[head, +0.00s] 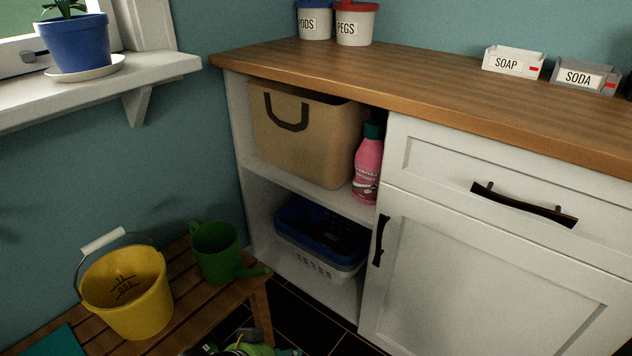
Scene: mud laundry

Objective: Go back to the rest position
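Neither of my grippers can be made out in the head view. A white cabinet (450,262) with a wooden worktop (440,85) fills the right side. Its drawer and door are shut. The open shelves on its left hold a tan bin (300,135) with a dark handle, and a pink bottle (368,170) with a green cap stands beside it. On the lower shelf, a blue basket (318,232) sits in or on a pale one (318,268); I cannot tell which.
A wooden bench (190,318) at the lower left carries a yellow bucket (128,290) and a green watering can (215,252). A potted plant (77,45) stands on the sill. Tubs (355,22) and labelled boxes (513,64) stand on the worktop. Unclear green items (245,348) show at the bottom edge.

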